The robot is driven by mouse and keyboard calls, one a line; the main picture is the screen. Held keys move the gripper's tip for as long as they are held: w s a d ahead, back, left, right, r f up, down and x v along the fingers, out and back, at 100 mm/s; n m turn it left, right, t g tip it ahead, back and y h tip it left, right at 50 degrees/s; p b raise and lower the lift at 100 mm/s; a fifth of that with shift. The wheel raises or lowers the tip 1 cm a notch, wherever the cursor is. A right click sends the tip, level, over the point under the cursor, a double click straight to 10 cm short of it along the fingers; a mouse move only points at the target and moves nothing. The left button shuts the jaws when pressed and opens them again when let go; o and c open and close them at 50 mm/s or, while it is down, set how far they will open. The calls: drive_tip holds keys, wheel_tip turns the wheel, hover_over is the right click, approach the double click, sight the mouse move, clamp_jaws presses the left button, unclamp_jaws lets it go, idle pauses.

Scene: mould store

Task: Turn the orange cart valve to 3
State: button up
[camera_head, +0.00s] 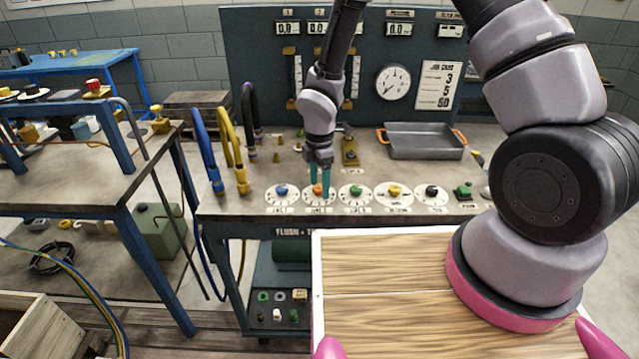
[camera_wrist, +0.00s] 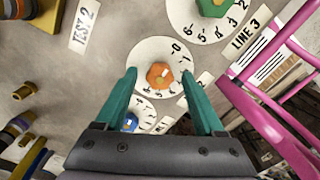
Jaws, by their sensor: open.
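The orange valve (camera_head: 317,189) is a small knob on a white numbered dial on the cart top, second from the left in a row of dials. In the wrist view the orange knob (camera_wrist: 159,76) has a white mark on it, and the dial (camera_wrist: 150,50) shows numbers around it. My gripper (camera_head: 320,190) points down over this dial. In the wrist view its two teal fingers (camera_wrist: 160,78) are open, one on each side of the orange knob, with gaps between. I cannot tell how high the tips are above the dial.
A blue knob (camera_head: 281,190) stands left of the orange one, and a green knob (camera_head: 355,190) stands right. Yellow (camera_head: 394,190) and black (camera_head: 431,191) knobs follow. A grey tray (camera_head: 425,142) with orange handles and hoses (camera_head: 232,150) stand behind.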

clamp_jaws()
drive_tip(key=shift+m, duration=0.4)
drive_tip(key=m, duration=0.8)
drive_tip(key=shift+s+m, duration=0.1)
drive_tip(key=shift+m, duration=0.2)
drive_tip(key=m, duration=0.4)
drive_tip(key=shift+m, duration=2.1)
